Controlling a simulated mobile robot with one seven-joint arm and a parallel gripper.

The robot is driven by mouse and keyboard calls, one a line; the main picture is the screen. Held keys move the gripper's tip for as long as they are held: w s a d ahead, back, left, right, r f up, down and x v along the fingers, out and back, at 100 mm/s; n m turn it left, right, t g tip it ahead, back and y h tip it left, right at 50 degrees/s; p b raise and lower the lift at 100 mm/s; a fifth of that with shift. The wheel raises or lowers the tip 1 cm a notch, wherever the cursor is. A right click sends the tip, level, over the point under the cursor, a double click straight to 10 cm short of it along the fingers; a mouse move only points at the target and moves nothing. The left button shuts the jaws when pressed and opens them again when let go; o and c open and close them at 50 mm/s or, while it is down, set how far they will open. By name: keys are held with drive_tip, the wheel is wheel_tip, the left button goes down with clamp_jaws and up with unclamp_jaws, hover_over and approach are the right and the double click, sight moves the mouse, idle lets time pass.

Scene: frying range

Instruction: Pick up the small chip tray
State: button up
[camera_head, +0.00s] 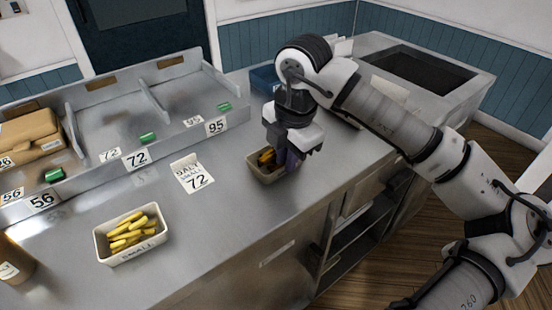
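The small chip tray (117,257) is a white tub with "SMALL" on its front, filled with yellow chips (132,228). It stands upright on the steel counter at the lower left. My gripper (291,158) is well to its right, pointing down at a second, tan tray (265,178). That tray holds orange-brown pieces, and something purple shows at the fingers. The fingers are at or inside the tan tray's right side. Whether they touch or grip anything is hidden.
A card reading "SALT SMALL 72" (192,174) lies between the two trays. A dark recessed basin (420,70) is at back right.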

sight(262, 163)
drive_tip(key=shift+w+a+f, duration=0.1)
drive_tip(key=shift+a+f, duration=0.05)
drive_tip(key=shift+f, duration=0.6)
drive_tip(key=shift+w+a+f, duration=0.1)
drive_tip(key=shift+f, duration=0.65)
drive_tip(key=shift+c, duration=0.2)
clamp_jaws()
drive_tip(key=shift+r, duration=0.15)
